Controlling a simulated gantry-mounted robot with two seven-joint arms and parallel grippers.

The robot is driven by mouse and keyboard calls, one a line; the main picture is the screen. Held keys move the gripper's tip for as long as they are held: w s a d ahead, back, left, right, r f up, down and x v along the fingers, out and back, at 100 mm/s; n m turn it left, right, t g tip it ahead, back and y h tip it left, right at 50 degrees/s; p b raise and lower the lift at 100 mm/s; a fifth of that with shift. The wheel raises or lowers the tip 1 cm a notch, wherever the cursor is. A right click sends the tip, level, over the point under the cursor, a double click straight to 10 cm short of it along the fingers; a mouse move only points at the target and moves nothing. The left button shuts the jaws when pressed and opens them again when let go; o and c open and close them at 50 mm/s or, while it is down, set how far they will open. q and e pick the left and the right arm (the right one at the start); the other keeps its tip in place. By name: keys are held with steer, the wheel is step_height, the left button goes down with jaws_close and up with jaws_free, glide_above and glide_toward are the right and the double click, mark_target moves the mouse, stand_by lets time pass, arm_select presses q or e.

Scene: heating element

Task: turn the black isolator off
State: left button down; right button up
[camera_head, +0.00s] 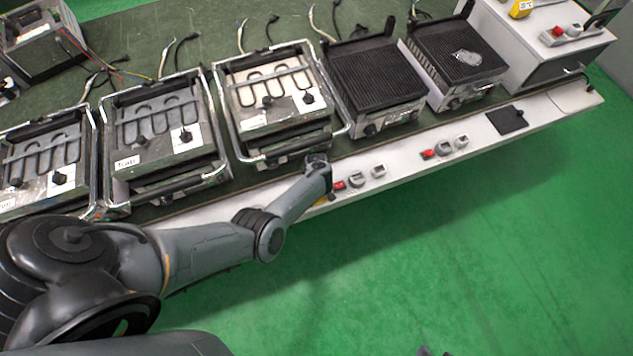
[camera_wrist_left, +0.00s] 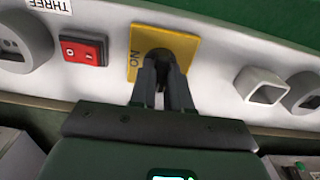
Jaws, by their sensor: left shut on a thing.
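The black isolator (camera_wrist_left: 159,56) is a dark knob on a yellow plate (camera_wrist_left: 188,50) set in a white panel. In the head view my left gripper (camera_head: 322,188) is at the front strip of the bench, and my arm hides the knob. Only a sliver of yellow shows there. The knob's exact turn is hard to tell. My right gripper is not in view.
A red rocker switch (camera_wrist_left: 83,50) is beside the yellow plate, near a label "THREE" (camera_wrist_left: 50,5). A grey square fitting (camera_wrist_left: 262,88) is on the other side. Heating units (camera_head: 275,95) and black griddles (camera_head: 375,75) line the bench. The green floor (camera_head: 480,260) in front is clear.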

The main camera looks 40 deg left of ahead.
arm_select(q)
steer(key=c, duration=1.1)
jaws_free()
step_height(320, 180, up, 11)
steer(key=p, duration=0.5)
steer(key=shift+f, duration=0.1)
